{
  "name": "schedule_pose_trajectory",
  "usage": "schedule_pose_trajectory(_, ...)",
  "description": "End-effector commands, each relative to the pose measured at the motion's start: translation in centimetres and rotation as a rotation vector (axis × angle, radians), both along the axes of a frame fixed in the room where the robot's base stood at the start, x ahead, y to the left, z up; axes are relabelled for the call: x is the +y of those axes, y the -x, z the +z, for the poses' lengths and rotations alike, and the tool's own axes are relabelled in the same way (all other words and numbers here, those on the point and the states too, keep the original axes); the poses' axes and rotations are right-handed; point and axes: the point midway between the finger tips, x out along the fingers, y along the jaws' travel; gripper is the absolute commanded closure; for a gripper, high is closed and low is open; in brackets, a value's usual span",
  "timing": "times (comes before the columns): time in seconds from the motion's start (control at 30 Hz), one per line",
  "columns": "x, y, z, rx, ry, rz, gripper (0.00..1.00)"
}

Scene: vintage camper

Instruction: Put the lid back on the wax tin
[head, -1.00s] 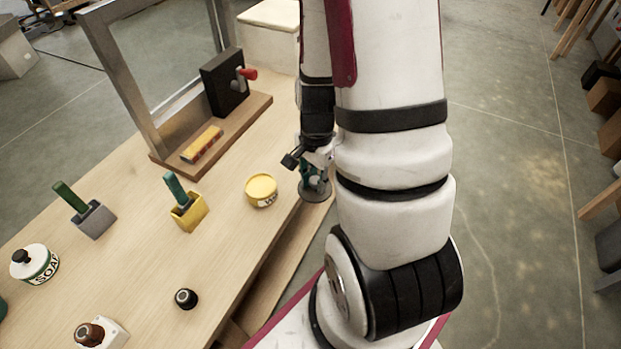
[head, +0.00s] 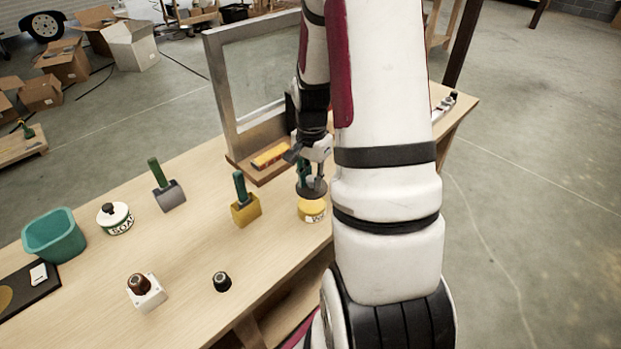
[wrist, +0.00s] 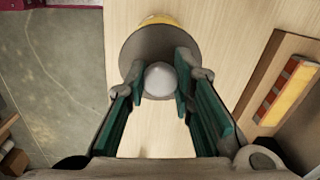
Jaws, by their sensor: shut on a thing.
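The yellow wax tin (head: 312,213) stands on the light wood table near its right edge. My gripper (head: 311,172) is shut on the pale round knob (wrist: 160,79) of the dark grey lid (head: 311,191). In the wrist view the knob sits between my green finger pads and the lid (wrist: 133,55) is a wide disc below them. A yellow sliver of the tin (wrist: 160,20) shows past the lid's far edge; the lid hides the rest. In the head view the lid appears just above and slightly behind the tin's top. Whether they touch is unclear.
A framed window pane on a wooden base (head: 243,170) with a yellow-red block (head: 270,156) stands behind. A yellow holder with a green handle (head: 245,212), a grey one (head: 169,196), a soap jar (head: 115,220) and a dark knob (head: 222,282) stand left. Table is clear between them.

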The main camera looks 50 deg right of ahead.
Motion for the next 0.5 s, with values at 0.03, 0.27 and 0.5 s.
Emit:
schedule_pose_trajectory(0.03, 0.0, -0.1, -0.7, 0.001, -0.002, -0.001, 1.00)
schedule_pose_trajectory(0.27, 0.0, -0.1, -2.8, 0.002, -0.002, -0.002, 1.00)
schedule_pose_trajectory(0.5, 0.0, -0.1, -4.5, 0.000, -0.002, -0.002, 1.00)
